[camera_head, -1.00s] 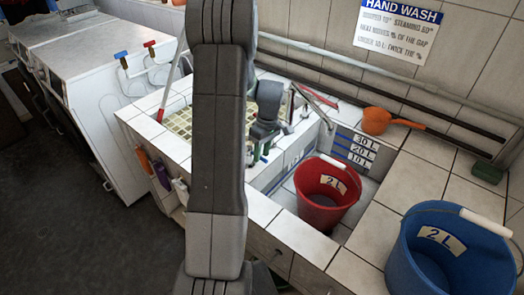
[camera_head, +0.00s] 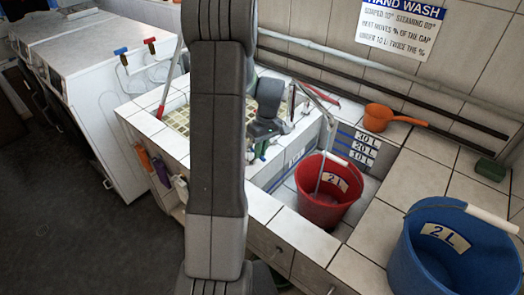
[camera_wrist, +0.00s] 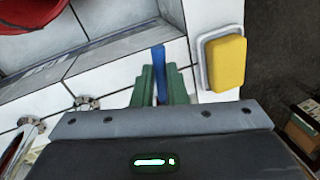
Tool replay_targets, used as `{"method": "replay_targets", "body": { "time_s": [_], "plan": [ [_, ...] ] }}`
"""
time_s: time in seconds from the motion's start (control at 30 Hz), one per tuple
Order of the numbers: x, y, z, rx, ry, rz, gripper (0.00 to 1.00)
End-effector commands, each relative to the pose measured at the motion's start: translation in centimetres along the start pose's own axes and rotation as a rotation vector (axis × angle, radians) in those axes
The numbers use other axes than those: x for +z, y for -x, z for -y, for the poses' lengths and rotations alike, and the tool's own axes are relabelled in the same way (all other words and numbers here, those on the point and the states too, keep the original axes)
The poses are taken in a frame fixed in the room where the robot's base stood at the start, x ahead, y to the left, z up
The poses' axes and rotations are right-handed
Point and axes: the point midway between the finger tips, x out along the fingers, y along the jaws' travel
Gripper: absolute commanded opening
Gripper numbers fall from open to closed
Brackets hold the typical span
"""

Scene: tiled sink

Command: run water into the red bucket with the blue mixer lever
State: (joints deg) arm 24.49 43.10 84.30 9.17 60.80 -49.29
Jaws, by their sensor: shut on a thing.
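The blue mixer lever (camera_wrist: 158,58) stands between the green fingers of my gripper (camera_wrist: 160,88) in the wrist view, and the gripper is shut on it. In the head view my gripper (camera_head: 259,150) is low beside the basin, partly hidden by my arm. The red bucket (camera_head: 322,205), marked 2 L, stands upright in the sunken tiled bay; its edge also shows in the wrist view (camera_wrist: 50,15). The metal spout (camera_head: 318,102) reaches over the bucket. A thin, pale stream of water (camera_head: 320,172) runs from it into the bucket. The water level inside is unclear.
A blue bucket (camera_head: 445,255) stands on the tiled ledge at right. An orange dipper (camera_head: 380,117) and a green sponge (camera_head: 490,170) lie behind it. Blue (camera_head: 121,50) and red (camera_head: 150,41) taps are on the left. A yellow sponge (camera_wrist: 226,62) sits beside my gripper.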

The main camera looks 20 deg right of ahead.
Motion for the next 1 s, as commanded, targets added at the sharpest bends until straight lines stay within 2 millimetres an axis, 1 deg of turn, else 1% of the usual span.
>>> {"method": "replay_targets", "body": {
  "time_s": [0.23,0.27,0.3,0.37,0.63,0.73,0.87,1.0],
  "plan": [
    [0.0,0.0,0.0,-0.001,-0.002,-0.001,0.0],
    [0.0,0.0,0.0,-0.001,-0.002,-0.001,0.16],
    [0.0,0.0,0.0,-0.001,-0.002,-0.001,0.24],
    [0.0,0.0,0.0,0.0,-0.002,-0.001,0.34],
    [0.0,0.1,0.0,0.0,-0.001,-0.001,0.34],
    [0.0,0.6,0.0,0.001,-0.001,-0.002,0.34],
    [-0.1,2.5,-0.1,0.003,-0.001,-0.004,0.34],
    [-0.1,5.6,-0.1,0.004,-0.002,-0.006,0.34]
  ]
}}
